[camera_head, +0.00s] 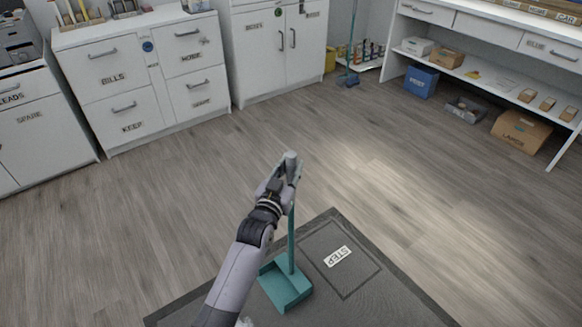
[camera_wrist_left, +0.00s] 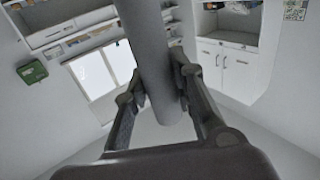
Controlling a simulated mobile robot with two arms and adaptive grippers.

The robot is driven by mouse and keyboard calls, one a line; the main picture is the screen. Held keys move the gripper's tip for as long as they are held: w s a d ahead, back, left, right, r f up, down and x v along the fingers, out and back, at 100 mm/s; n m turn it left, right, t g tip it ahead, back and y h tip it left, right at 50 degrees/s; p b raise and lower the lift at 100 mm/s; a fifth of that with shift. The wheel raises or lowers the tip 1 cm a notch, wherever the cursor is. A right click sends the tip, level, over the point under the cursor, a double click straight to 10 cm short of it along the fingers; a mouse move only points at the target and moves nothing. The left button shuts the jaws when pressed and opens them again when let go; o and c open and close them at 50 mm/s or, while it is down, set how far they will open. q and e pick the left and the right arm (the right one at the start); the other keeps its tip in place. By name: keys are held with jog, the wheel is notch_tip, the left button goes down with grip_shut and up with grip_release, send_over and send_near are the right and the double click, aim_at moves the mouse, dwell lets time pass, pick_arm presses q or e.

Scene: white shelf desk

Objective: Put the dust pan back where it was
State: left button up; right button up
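The dust pan (camera_head: 285,290) is teal, with a long upright teal handle and a grey grip at the top. Its pan is low over or on the dark mat; I cannot tell whether it touches. My left gripper (camera_head: 283,174) is at the top of the handle, with the grey grip between its fingers. In the left wrist view the two fingers of my left gripper (camera_wrist_left: 161,84) close on both sides of the thick grey grip (camera_wrist_left: 154,55).
The dark mat (camera_head: 400,304) bears a STEP label (camera_head: 338,257). Wooden floor (camera_head: 170,210) lies clear around it. White cabinets (camera_head: 125,85) line the back left. A white shelf desk (camera_head: 480,45) stands at right, with a blue bin (camera_head: 421,82) and cardboard box (camera_head: 521,131) beneath.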

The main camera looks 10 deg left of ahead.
pick_arm(q)
jog(key=o, duration=0.5)
jog(key=shift+c, duration=0.2)
jog(key=shift+s+r, duration=0.1)
jog(key=shift+s, duration=0.05)
jog(key=s, duration=0.2)
jog(key=s+p, duration=0.1)
jog(key=s, duration=0.1)
jog(key=shift+a, duration=0.4)
jog(key=s+a+f+g+y, duration=0.1)
jog(key=s+a+f+g, duration=0.2)
jog(key=s, duration=0.8)
jog(key=s+a+f+g+y+p, duration=0.1)
jog(key=s+a+f+g, duration=0.2)
jog(key=s, duration=0.9)
jog(key=s+a+f+g+y, duration=0.1)
jog(key=s+a+f+g, duration=0.2)
jog(key=s+f+g, duration=0.5)
jog(key=s+f, duration=0.2)
jog(key=s, duration=0.2)
jog(key=shift+f+g+p, duration=0.3)
jog(key=shift+f, duration=0.05)
pick_arm(e)
jog(key=x, duration=0.4)
jog(key=shift+w+a+f, duration=0.1)
jog(key=shift+f, duration=0.1)
pick_arm(q)
jog(key=shift+a, duration=0.1)
